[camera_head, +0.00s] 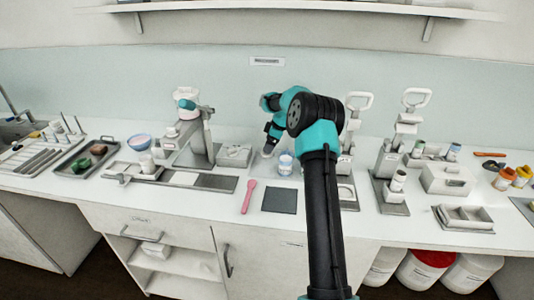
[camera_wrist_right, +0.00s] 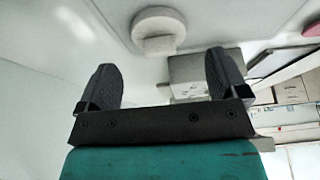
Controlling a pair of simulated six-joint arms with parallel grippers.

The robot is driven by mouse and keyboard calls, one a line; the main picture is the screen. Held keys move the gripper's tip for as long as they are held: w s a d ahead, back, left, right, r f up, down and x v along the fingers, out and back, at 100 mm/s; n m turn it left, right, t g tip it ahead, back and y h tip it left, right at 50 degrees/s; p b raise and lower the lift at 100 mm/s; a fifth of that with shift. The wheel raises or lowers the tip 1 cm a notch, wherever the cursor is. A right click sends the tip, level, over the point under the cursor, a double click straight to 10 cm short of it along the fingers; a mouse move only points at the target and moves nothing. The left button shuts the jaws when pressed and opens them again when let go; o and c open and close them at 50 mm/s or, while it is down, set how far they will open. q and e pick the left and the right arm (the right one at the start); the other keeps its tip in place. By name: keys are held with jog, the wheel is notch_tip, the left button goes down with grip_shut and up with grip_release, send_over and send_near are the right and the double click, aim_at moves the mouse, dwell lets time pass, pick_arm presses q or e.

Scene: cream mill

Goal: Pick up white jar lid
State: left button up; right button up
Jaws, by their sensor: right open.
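A white round lid-like piece (camera_wrist_right: 158,24), a wide disc with a narrower round part, stands on the white counter in the right wrist view. It lies beyond the fingertips, roughly between them and apart from both. My right gripper (camera_wrist_right: 162,78) is open and empty. In the head view my right gripper (camera_head: 270,141) points down over the back of the counter. A small pale shape at its tips is too small to make out. A clear jar with a bluish band (camera_head: 285,163) stands just to its right. My left gripper is not in view.
A grey block (camera_wrist_right: 200,75) sits close beside the lid; it is also in the head view (camera_head: 235,155). A cream mill (camera_head: 195,130) stands left. A pink spoon (camera_head: 249,196) and a dark mat (camera_head: 280,200) lie in front. Lever presses (camera_head: 395,155) stand right of my arm.

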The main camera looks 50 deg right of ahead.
jog(key=shift+x, duration=1.8)
jog(key=shift+s, duration=0.1)
jog(key=shift+c, duration=0.4)
jog(key=c, duration=0.8)
jog(key=shift+r, duration=1.85)
jog(key=s+a, duration=0.3)
jog(key=a, duration=0.1)
jog(key=s+a, duration=0.4)
jog(key=s+a+r, duration=0.1)
jog(key=s+a, duration=0.2)
jog(key=a, duration=0.1)
jog(key=shift+s+r, duration=0.1)
jog(key=shift+s, duration=0.2)
